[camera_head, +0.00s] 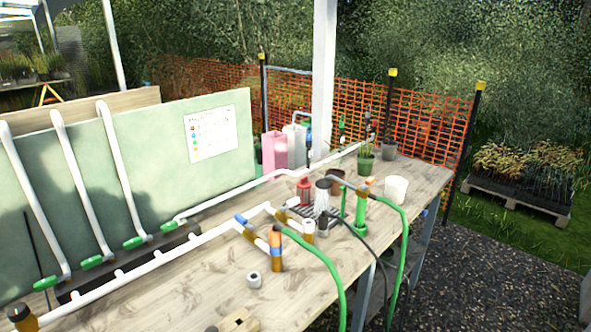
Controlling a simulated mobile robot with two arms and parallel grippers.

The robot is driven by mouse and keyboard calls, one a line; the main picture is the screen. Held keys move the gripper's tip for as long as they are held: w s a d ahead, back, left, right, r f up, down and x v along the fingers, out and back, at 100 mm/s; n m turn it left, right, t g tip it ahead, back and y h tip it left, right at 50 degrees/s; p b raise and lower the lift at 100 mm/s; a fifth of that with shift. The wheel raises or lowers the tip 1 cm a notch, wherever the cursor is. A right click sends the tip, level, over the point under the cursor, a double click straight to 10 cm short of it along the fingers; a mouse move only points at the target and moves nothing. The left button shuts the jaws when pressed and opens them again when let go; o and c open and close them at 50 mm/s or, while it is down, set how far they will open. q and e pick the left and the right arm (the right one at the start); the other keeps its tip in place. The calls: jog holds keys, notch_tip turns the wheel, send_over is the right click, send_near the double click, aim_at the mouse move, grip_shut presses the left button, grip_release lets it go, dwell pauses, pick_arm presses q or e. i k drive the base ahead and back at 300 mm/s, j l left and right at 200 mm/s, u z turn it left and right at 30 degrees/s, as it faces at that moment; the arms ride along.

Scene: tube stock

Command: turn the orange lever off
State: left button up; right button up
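A wooden workbench (190,287) carries white pipework (150,267). An upright fitting with an orange top (275,235) and a blue band stands at the near end of a pipe branch. A blue lever (240,219) sits on the pipe branch. Neither of my grippers is in view.
Green levers (134,243) sit along the wall pipes. Green hoses (330,270) hang over the bench's front edge. A red fitting (304,188), a white cup (396,189) and a potted plant (365,163) stand farther back. Gravel (480,275) lies clear at right.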

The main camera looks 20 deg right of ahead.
aim_at(369, 182)
jog(key=l+u, duration=0.4)
jog(key=l, duration=0.2)
jog(key=l+u, duration=0.45)
jog(key=k+l+u, duration=0.2)
jog(key=l+u, duration=0.2)
jog(key=l, duration=0.2)
